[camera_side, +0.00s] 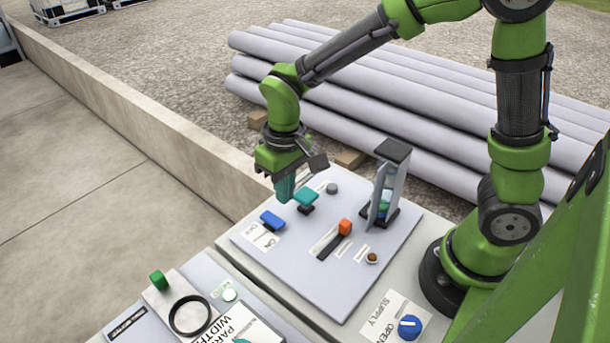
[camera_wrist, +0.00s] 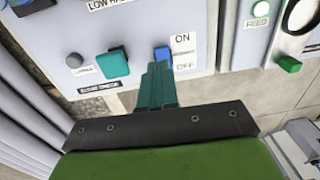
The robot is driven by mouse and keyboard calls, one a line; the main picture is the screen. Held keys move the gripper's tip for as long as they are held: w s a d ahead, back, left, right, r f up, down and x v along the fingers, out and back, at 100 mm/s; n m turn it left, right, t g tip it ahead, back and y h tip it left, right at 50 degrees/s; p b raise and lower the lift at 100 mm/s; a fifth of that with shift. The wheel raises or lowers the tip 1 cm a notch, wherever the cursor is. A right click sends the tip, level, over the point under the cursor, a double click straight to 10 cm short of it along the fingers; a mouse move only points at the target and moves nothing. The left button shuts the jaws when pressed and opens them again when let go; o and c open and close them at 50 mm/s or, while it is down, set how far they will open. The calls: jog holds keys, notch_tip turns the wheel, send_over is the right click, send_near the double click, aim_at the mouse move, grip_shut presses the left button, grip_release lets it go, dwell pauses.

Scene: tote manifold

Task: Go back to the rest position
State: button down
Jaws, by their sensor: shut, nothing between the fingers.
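My gripper (camera_side: 284,190) is shut and empty, pointing down above the far left edge of the grey control panel (camera_side: 296,262). In the wrist view its teal fingers (camera_wrist: 157,80) are together, with the tips close to a blue rocker switch (camera_wrist: 162,54). The switch (camera_side: 271,220) stands by an ON/OFF label. I cannot tell from the wrist view whether the tips touch it; in the side view they appear apart, with the tips behind and above it. A teal knob (camera_side: 306,197) is just right of the fingers in the side view.
The panel also carries a grey button (camera_side: 332,188), an orange slider (camera_side: 345,227), a brown button (camera_side: 372,258) and an upright gauge housing (camera_side: 393,152). A blue supply knob (camera_side: 409,327) is nearer. Pale pipes (camera_side: 420,105) and a low concrete wall (camera_side: 130,120) lie beyond.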

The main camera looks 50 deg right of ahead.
jog(key=s+d+r+m+t, duration=0.2)
jog(key=s+d+r+t, duration=0.1)
jog(key=s+d+r, duration=0.1)
jog(key=s+d+r+m+t+y, duration=0.1)
jog(key=s+d+r+t, duration=0.3)
jog(key=r, duration=0.5)
jog(key=shift+s+d+r+m, duration=0.35)
jog(key=shift+s+d, duration=0.25)
jog(key=shift+s, duration=0.6)
jog(key=shift+f, duration=0.15)
jog(key=w+a+f+n+g, duration=0.3)
jog(key=w+a+n, duration=0.2)
jog(key=n, duration=0.6)
jog(key=w+a+f+n+g+h, duration=0.1)
jog(key=w+a+f+n+g, duration=0.2)
jog(key=w+n, duration=0.7)
jog(key=shift+w+a+f+n+g+h, duration=0.25)
jog(key=shift+a+f+n+g+h, duration=0.15)
jog(key=shift+a+g, duration=0.35)
